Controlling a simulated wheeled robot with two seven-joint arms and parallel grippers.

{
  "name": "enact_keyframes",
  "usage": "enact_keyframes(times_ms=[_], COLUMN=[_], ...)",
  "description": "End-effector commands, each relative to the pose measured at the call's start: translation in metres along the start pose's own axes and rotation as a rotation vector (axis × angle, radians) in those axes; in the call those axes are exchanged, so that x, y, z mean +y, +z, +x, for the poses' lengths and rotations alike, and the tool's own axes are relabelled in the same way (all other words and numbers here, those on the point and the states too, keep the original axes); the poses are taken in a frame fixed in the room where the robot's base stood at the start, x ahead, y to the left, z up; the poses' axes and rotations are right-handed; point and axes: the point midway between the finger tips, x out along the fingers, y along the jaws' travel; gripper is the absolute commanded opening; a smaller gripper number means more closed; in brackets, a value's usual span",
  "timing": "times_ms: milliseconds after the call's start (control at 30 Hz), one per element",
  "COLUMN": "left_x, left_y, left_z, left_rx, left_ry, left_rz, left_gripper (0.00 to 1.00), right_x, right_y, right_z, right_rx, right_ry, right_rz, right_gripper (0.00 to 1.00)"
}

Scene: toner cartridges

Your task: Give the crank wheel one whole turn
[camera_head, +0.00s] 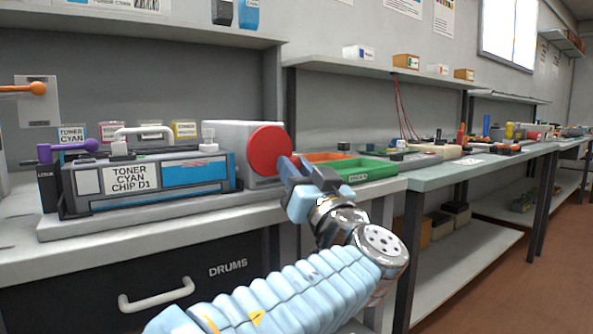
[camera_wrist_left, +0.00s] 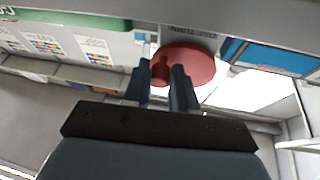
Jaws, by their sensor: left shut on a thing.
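The crank wheel (camera_head: 270,150) is a red disc on the right end of a white box (camera_head: 227,141) on the bench, beside the toner cartridge (camera_head: 152,179). In the left wrist view the red wheel (camera_wrist_left: 198,62) has a small red knob (camera_wrist_left: 161,70) near its edge. My left gripper (camera_head: 290,172) is at the wheel's lower right edge in the head view. In the left wrist view its two fingers (camera_wrist_left: 163,82) are shut on the knob. The head view hides the knob behind the fingers. My right gripper is in neither view.
A green tray (camera_head: 362,170) and an orange tray (camera_head: 322,157) lie just right of the wheel. A purple lever (camera_head: 65,149) stands at the left. A drawer marked DRUMS (camera_head: 150,285) with a white handle is below the bench. The aisle at right is clear floor.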

Motion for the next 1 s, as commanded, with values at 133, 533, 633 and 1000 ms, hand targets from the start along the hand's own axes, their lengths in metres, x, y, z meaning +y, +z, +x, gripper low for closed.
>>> enact_keyframes(times_ms=[133, 533, 633, 1000], left_x=[-0.001, -0.008, -0.011, -0.024], left_y=[0.001, 0.008, 0.009, 0.008], left_z=[-0.001, -0.004, -0.005, -0.006], left_rx=[-0.003, -0.029, -0.040, -0.079], left_ry=[0.008, 0.106, 0.143, 0.282], left_rz=[0.017, 0.240, 0.325, 0.647], left_gripper=[0.00, 0.00, 0.00, 0.00], right_x=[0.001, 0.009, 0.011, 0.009], right_y=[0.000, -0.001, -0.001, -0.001], right_z=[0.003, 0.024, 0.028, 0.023], right_rx=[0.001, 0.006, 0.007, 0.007], right_ry=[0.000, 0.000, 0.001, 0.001], right_rz=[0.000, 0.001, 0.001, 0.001], right_gripper=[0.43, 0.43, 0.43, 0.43])
